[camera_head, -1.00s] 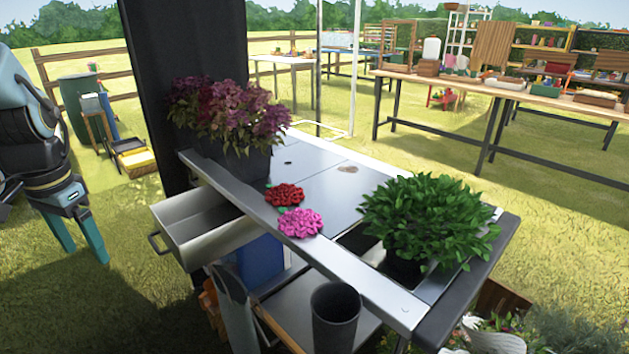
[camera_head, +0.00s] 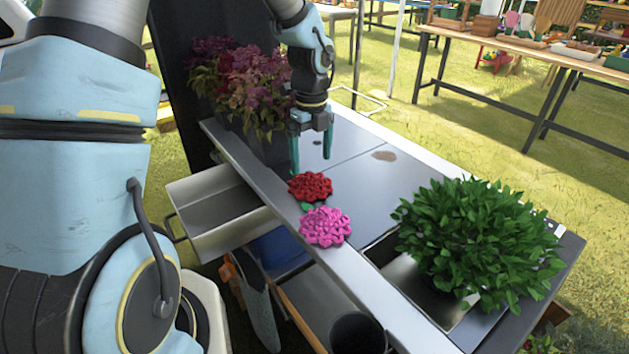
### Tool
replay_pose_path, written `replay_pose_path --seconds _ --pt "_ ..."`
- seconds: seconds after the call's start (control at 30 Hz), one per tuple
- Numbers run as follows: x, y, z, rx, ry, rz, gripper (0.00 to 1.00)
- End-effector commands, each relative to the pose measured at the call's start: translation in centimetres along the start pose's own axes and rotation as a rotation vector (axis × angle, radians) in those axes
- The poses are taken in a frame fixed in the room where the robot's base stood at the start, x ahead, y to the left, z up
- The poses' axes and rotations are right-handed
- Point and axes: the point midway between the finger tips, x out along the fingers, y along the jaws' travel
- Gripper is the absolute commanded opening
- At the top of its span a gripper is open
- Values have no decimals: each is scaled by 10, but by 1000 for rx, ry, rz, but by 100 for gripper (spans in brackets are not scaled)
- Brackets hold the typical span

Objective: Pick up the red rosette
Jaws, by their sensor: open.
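The red rosette (camera_head: 310,186) lies flat on the grey metal table (camera_head: 354,200), near its front-left edge. A pink rosette (camera_head: 325,227) lies just in front of it, very close by. A small green leaf shows between the two. My gripper (camera_head: 311,163) points down with its teal fingers apart, just behind and above the red rosette. It holds nothing. I cannot tell exactly how high the fingertips are above the table.
A purple-leaved plant (camera_head: 245,85) in a dark planter stands at the table's left end, close to my arm. A bushy green plant (camera_head: 475,240) stands at the right by a sunken bin. An open drawer (camera_head: 215,215) juts out at the left front. The table's middle is clear.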

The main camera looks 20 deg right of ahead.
Motion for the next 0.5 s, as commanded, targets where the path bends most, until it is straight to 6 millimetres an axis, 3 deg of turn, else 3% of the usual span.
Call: replay_pose_path --seconds 0.27,0.5 --pt "22 2 -1 -1 2 3 100" --pt "55 2 0 -2 2 1 100"
